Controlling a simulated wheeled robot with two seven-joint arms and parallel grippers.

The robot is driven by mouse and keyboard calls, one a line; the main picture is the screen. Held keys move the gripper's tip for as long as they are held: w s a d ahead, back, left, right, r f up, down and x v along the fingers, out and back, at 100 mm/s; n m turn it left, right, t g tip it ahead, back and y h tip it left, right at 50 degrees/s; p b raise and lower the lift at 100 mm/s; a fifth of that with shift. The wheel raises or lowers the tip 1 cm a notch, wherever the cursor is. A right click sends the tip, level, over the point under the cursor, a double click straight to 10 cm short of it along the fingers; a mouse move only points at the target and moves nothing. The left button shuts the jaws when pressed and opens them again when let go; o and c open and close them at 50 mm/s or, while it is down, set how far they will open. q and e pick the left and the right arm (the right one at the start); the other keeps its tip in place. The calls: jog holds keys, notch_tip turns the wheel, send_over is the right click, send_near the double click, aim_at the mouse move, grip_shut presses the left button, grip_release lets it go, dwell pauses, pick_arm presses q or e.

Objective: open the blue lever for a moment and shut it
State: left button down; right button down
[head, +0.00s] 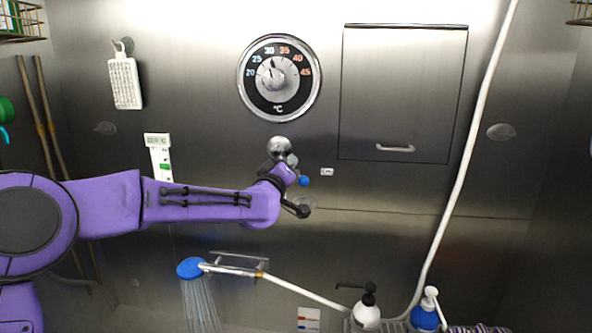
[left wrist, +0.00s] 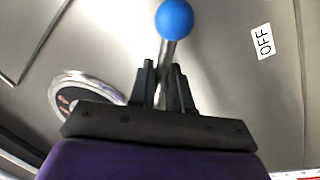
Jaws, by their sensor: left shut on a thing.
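The blue lever has a blue ball knob (head: 304,181) on a metal rod, below the round dial on the steel wall. In the left wrist view the knob (left wrist: 174,19) stands beyond the fingertips, with the rod running down between them. My left gripper (left wrist: 162,72) is shut on the rod below the knob. In the head view my left gripper (head: 289,162) is partly hidden by its own wrist. The blue shower head (head: 190,268) at the lower left has water streaming down from it. My right gripper is not in view.
An OFF label (left wrist: 263,41) is on the wall right of the lever. A temperature dial (head: 279,78) is above it and a steel hatch (head: 403,95) to the upper right. A white hose (head: 461,170) hangs at right. Pump bottles (head: 366,313) stand at lower right.

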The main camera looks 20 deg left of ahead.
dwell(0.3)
pick_arm(q)
jog(key=c, duration=1.3)
grip_release()
jog(key=shift+w+d, duration=0.1)
jog(key=shift+o, duration=0.2)
jog(key=shift+w, duration=0.1)
jog(key=s+f+b, duration=0.1)
jog(key=s+b, duration=0.2)
jog(key=s, duration=0.7)
jog(key=shift+s+d+f, duration=0.15)
jog(key=shift+s+f, duration=0.05)
jog(key=shift+f, duration=0.1)
